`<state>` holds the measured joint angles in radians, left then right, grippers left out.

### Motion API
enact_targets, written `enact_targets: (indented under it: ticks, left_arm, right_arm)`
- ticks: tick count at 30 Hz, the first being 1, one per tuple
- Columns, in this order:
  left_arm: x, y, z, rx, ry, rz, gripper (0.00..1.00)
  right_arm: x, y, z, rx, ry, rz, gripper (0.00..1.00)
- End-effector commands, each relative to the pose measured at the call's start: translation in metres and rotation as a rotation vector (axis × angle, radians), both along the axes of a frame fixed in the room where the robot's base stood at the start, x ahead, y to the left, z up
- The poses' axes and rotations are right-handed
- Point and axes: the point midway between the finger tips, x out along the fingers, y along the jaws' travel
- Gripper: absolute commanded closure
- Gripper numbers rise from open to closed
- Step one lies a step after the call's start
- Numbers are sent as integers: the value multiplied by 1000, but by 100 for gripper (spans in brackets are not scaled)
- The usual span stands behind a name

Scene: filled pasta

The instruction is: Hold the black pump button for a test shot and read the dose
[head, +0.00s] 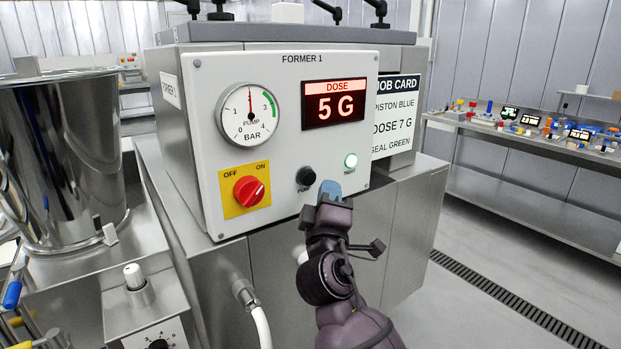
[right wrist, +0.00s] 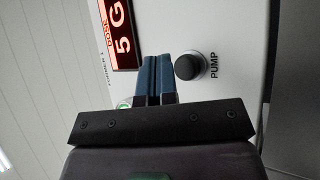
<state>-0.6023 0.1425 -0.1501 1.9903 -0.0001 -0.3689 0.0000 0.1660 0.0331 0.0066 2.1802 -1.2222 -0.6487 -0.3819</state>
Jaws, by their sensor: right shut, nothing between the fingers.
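The black pump button (head: 306,176) sits on the white front panel of Former 1 (head: 290,130), and it also shows in the right wrist view (right wrist: 190,66). The red dose display (head: 333,104) reads 5 G. My right gripper (head: 328,190) is shut and empty in front of the panel, just right of the button in the head view. In the right wrist view its blue fingertips (right wrist: 154,62) lie side by side, apart from the button in the picture. I cannot tell whether they touch the panel. My left gripper is not in view.
A pressure gauge (head: 249,114) and a red rotary switch (head: 249,191), its pointer toward ON, share the panel. The job card (head: 396,115) reads piston blue, dose 7 G, seal green. A steel hopper (head: 65,160) stands left.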

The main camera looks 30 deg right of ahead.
Motion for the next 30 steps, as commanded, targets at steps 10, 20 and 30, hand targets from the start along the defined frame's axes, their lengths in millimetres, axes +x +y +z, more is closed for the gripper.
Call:
enact_targets:
  ticks: [10, 20, 30]
  left_arm:
    - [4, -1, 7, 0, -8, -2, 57]
    - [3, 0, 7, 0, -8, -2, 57]
    - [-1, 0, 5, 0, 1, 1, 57]
  right_arm:
    - [-28, -2, 0, 2, 0, 0, 100]
    - [-33, -2, 0, 1, 0, 0, 100]
    - [-33, -2, 0, 4, -3, 2, 100]
